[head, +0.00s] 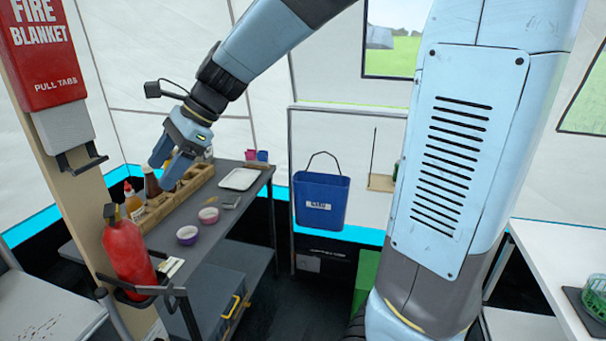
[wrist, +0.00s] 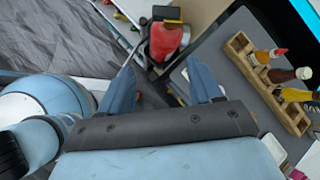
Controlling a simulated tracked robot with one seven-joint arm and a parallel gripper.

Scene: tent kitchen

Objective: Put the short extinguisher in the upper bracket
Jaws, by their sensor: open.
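The short red extinguisher (head: 127,252) with a dark top stands in a dark lower bracket (head: 150,290) on the tan post at the left. It also shows in the wrist view (wrist: 168,44), beyond my fingertips. The upper bracket (head: 82,160) is a dark holder higher on the same post, under the fire blanket box, and looks empty. My gripper (head: 165,162) is open and empty. It is above and to the right of the extinguisher in the head view, apart from it. Both fingers show in the wrist view (wrist: 163,80).
A red fire blanket box (head: 42,50) hangs on the post (head: 62,195). Behind it, a grey table (head: 225,205) holds a wooden bottle rack (head: 155,212), bowls and a white tray (head: 240,179). A blue bucket (head: 320,200) hangs farther back.

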